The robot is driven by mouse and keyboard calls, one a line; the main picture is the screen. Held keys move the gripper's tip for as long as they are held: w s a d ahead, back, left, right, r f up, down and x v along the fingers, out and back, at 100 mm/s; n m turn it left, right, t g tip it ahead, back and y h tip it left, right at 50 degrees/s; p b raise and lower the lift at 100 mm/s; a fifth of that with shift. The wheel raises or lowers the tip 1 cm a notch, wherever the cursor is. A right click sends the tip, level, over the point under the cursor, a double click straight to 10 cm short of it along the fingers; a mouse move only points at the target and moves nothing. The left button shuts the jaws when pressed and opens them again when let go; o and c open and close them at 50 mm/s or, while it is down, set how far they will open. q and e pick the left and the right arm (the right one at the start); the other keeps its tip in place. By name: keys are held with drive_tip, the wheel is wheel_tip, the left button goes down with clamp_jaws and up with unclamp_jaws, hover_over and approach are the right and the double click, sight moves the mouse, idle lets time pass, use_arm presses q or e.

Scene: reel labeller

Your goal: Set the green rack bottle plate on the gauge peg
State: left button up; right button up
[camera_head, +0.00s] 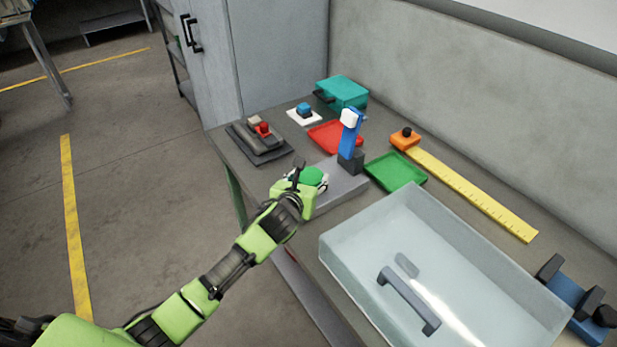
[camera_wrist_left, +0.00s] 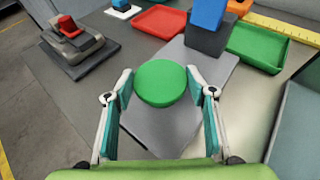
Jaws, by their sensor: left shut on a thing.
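The green bottle plate (camera_wrist_left: 160,84) is a round green disc, held between the two fingertips of my left gripper (camera_wrist_left: 160,78). In the head view the green plate (camera_head: 313,175) shows at the end of my left gripper (camera_head: 305,184), over the near end of the gauge's grey base (camera_head: 345,188). The gauge has a dark block (camera_head: 351,160) and a blue upright (camera_head: 349,140) with a white top. In the wrist view the grey base (camera_wrist_left: 165,130) lies beneath the plate. The gauge peg cannot be made out. My right gripper is not in view.
A green tray (camera_head: 396,172) lies right of the gauge, a red tray (camera_head: 326,134) behind it. A grey stepped stand with a red piece (camera_head: 263,129) is at left. A large clear bin (camera_head: 345,250) fills the front right. A yellow ruler (camera_head: 475,192) lies along the back.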

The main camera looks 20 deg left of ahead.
sight(308, 182)
use_arm(q)
drive_tip(key=shift+f+b, duration=0.35)
drive_tip(key=shift+f, duration=0.25)
drive_tip(key=o, duration=0.9)
drive_tip(key=shift+p+v, duration=0.75)
drive_tip(key=shift+p, duration=0.15)
drive_tip(key=p+v, duration=0.3)
drive_tip(key=v, duration=0.1)
drive_tip(key=shift+r, duration=0.15)
drive_tip(key=p+v, duration=0.4)
drive_tip(key=v, duration=0.1)
drive_tip(key=shift+s, duration=0.3)
